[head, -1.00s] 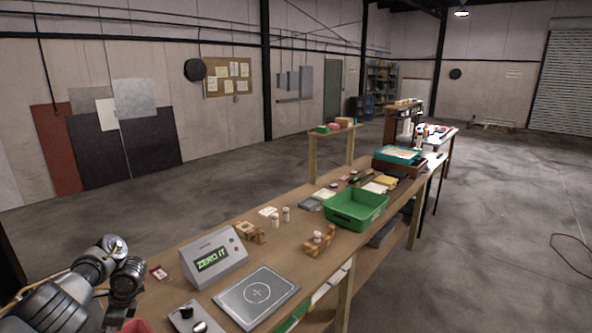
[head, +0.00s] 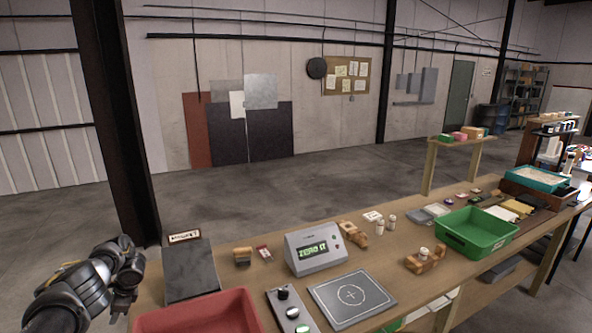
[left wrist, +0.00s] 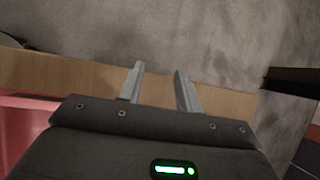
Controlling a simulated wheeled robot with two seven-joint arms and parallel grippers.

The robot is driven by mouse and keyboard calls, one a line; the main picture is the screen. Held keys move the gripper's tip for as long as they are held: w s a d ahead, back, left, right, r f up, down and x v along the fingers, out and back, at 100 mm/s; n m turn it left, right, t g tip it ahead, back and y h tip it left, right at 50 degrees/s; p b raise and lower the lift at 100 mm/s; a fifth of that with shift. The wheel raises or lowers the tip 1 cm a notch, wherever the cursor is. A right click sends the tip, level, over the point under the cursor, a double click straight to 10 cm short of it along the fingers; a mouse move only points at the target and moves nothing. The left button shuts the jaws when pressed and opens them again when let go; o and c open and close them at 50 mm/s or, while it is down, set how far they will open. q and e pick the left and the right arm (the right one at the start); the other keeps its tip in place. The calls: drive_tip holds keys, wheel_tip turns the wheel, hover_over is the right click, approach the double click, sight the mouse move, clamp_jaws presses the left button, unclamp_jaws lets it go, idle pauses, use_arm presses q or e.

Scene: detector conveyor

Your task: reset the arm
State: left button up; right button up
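My left arm comes in at the lower left of the head view, with its gripper (head: 122,300) beside the left end of the workbench. In the left wrist view the two fingers of the left gripper (left wrist: 158,90) stand apart with nothing between them. The bench edge and the grey floor lie beyond them. My right gripper is in neither view now.
The wooden workbench (head: 400,270) carries a red bin (head: 205,315), a dark grey block (head: 190,270), a ZERO IT display box (head: 315,250), a target plate (head: 351,296), a knob panel (head: 290,310) and a green tray (head: 477,232). Open floor lies behind the bench.

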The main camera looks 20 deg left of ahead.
use_arm(q)
drive_tip(key=s+a+f+n+t, duration=0.1)
drive_tip(key=s+a+f, duration=0.1)
drive_tip(key=s+f, duration=0.5)
drive_tip(key=s+a+f+n+t, duration=0.1)
drive_tip(key=s+a+f+t, duration=0.15)
drive_tip(key=s+f, duration=0.45)
drive_tip(key=s+a+t+y, duration=0.1)
drive_tip(key=s+a+y, duration=0.1)
drive_tip(key=s+a, duration=0.3)
drive_tip(key=s+a+t+y, duration=0.1)
drive_tip(key=s+a+y, duration=0.1)
drive_tip(key=s, duration=0.5)
drive_tip(key=s+d+f+n+h, duration=0.1)
drive_tip(key=s+d+f+h, duration=0.15)
drive_tip(key=d+f, duration=0.9)
drive_tip(key=s+d+f+h, duration=0.25)
drive_tip(key=d+f, duration=0.65)
drive_tip(key=d, duration=0.5)
drive_tip(key=s+d+f+n+g+h, duration=0.15)
drive_tip(key=d+f, duration=0.25)
drive_tip(key=d, duration=1.5)
drive_tip(key=s+d+f+n+h, duration=0.1)
drive_tip(key=s+d+f+h, duration=0.3)
drive_tip(key=d, duration=1.5)
wheel_tip(320, 180, down, 15)
drive_tip(key=w+a+y+b, duration=0.1)
drive_tip(key=w+b, duration=0.1)
drive_tip(key=b, duration=1.2)
drive_tip(key=shift+w, duration=0.15)
